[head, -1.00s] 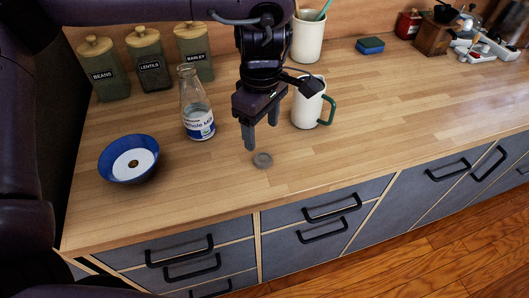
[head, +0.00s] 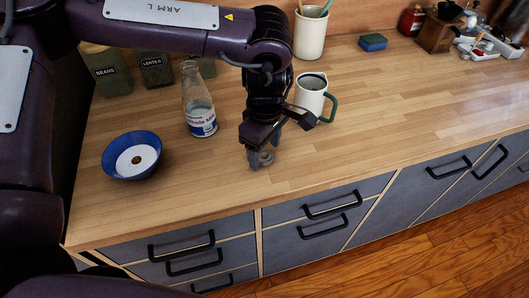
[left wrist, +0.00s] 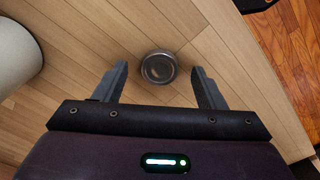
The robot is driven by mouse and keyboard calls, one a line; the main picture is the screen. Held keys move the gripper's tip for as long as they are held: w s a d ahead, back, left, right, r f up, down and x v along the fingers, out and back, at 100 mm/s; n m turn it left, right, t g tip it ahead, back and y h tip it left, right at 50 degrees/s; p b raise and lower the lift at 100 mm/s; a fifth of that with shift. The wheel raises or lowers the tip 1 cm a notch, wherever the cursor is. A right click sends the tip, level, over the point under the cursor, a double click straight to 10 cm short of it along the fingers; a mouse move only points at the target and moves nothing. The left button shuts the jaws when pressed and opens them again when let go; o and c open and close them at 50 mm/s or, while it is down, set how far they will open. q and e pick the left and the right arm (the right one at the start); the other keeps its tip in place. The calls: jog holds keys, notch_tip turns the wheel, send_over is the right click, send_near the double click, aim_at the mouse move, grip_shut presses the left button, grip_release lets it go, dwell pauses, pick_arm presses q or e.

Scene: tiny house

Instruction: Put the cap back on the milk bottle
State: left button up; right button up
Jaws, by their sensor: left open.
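The cap (head: 266,157) is a small round grey metal lid lying on the wooden counter. It also shows in the left wrist view (left wrist: 158,67), flat and centred between the fingertips with a gap on each side. My left gripper (head: 264,155) is open and low over the counter, its fingers around the cap; its open jaws show in the left wrist view (left wrist: 158,84). The milk bottle (head: 199,108) is clear glass with a blue and white label, upright on the counter to the left of the gripper. The arm is close to its right side. My right gripper is not in view.
A blue bowl (head: 108,164) stands at the left front. A white mug (head: 310,97) with a green handle stands just behind and right of my gripper. Canisters (head: 109,75) and a utensil crock (head: 310,35) stand behind. The counter's right middle is clear.

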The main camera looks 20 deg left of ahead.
pick_arm(q)
jog(key=shift+f, duration=0.35)
jog(key=c, duration=1)
jog(key=shift+r, duration=0.1)
notch_tip(320, 180, up, 9)
notch_tip(320, 180, up, 11)
jog(key=p, duration=0.2)
send_over(265, 155)
